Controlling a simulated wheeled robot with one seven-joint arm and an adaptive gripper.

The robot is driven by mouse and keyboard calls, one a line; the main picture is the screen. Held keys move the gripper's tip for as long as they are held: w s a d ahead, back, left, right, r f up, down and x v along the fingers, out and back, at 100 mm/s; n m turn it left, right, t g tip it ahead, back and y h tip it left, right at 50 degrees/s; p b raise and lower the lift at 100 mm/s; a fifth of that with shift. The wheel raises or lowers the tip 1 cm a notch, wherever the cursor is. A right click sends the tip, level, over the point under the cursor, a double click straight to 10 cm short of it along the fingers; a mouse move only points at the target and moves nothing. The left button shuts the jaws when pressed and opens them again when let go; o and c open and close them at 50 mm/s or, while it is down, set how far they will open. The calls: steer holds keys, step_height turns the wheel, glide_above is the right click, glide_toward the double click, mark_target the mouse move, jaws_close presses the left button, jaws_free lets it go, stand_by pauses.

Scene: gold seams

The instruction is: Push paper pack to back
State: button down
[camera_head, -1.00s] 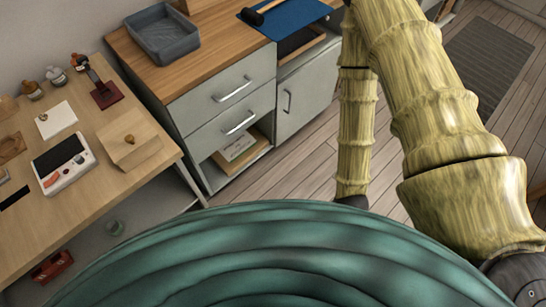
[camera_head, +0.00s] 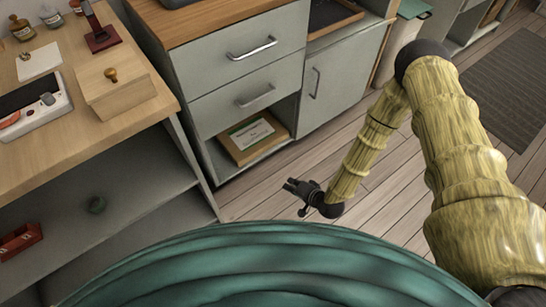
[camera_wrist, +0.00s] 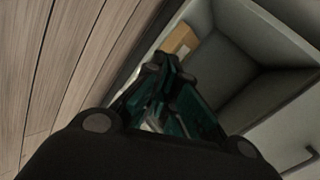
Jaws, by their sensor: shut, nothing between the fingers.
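The paper pack (camera_head: 252,133) is a whitish pack with a green-edged label. It lies on a brown box or tray (camera_head: 271,148) in the open bottom compartment of the grey cabinet, near its front. My gripper (camera_head: 290,186) is shut and empty, low above the floor, in front of the compartment and apart from the pack. In the wrist view my gripper (camera_wrist: 154,62) points toward the open compartment. A brown piece (camera_wrist: 180,40) shows past the fingertips there; the fingers hide most of what lies behind them.
The compartment has a grey side wall (camera_head: 203,160) and drawers (camera_head: 240,100) above. A closed cabinet door (camera_head: 335,85) stands right of it. A wooden table (camera_head: 80,125) with a lower shelf (camera_head: 120,215) is at left. The wooden floor (camera_head: 250,203) before the cabinet is clear.

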steer(key=w+f+m+t+y+b, duration=0.2)
steer(key=w+f+t+b, duration=0.1)
steer(key=w+f+b, duration=0.45)
steer(key=m+t+y+b, duration=0.2)
steer(key=t+b, duration=0.1)
steer(key=b, duration=0.4)
glide_toward(269, 145)
steer(key=b+x, duration=0.2)
steer(key=x, duration=0.1)
steer(key=b+x, duration=0.2)
steer(key=b, duration=0.1)
steer(key=shift+w+a+f, duration=0.2)
steer(key=shift+w+f, duration=0.05)
steer(key=shift+w, duration=0.05)
steer(key=shift+b+x, duration=0.55)
steer(key=shift+x, duration=0.25)
steer(key=shift+r, duration=0.15)
